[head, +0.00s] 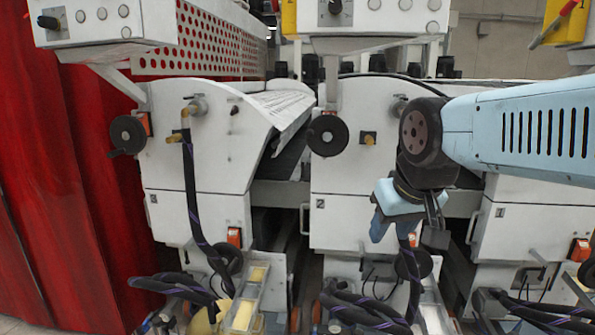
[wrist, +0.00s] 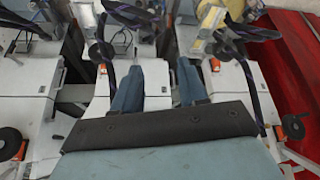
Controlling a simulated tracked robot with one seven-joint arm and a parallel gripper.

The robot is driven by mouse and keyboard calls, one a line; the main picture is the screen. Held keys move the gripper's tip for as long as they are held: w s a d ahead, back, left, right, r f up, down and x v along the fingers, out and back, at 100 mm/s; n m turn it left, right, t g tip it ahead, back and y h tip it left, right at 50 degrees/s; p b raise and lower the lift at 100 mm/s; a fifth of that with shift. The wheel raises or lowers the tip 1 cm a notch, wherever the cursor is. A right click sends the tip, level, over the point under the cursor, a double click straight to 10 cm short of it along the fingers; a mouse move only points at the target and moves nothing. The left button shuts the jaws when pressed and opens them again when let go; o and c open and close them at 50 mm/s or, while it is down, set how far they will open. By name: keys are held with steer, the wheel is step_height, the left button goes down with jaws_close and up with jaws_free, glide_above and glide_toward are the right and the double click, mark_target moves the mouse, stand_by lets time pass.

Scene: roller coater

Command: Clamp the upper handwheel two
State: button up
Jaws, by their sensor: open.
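Upper handwheel two (head: 327,135) is a dark round wheel with a small handle. It stands on the white front of the middle unit, marked 2, in the head view. My gripper (head: 392,226) hangs to the right of it and lower, in front of the same unit, apart from the wheel. In the wrist view the two blue fingers of my gripper (wrist: 160,66) are spread, with nothing between them. I cannot pick out upper handwheel two in the wrist view; the gripper's dark body covers much of the lower middle.
A similar upper handwheel (head: 127,135) is on the left unit. A lower handwheel (head: 413,263) with hoses is beside my gripper. A brass fitting (head: 368,141) sticks out right of handwheel two. A red curtain (head: 55,190) bounds the left. Control boxes (head: 370,14) overhang above.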

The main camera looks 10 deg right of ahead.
steer(key=w+d+f+n+g+h, duration=0.1)
steer(key=w+d+f+n+h, duration=0.4)
steer(key=w, duration=0.8)
steer(key=w+d+n+g+h, duration=0.1)
steer(key=w+d+h, duration=0.35)
steer(key=w, duration=0.95)
steer(key=w+d+f+n+h, duration=0.3)
steer(key=w+d, duration=0.4)
steer(key=w, duration=0.6)
steer(key=n+t+y, duration=0.2)
steer(key=n+t, duration=1.4)
steer(key=n, duration=0.5)
glide_toward(302, 170)
steer(key=x, duration=1.1)
steer(key=shift+f, duration=0.1)
steer(key=shift+c, duration=0.4)
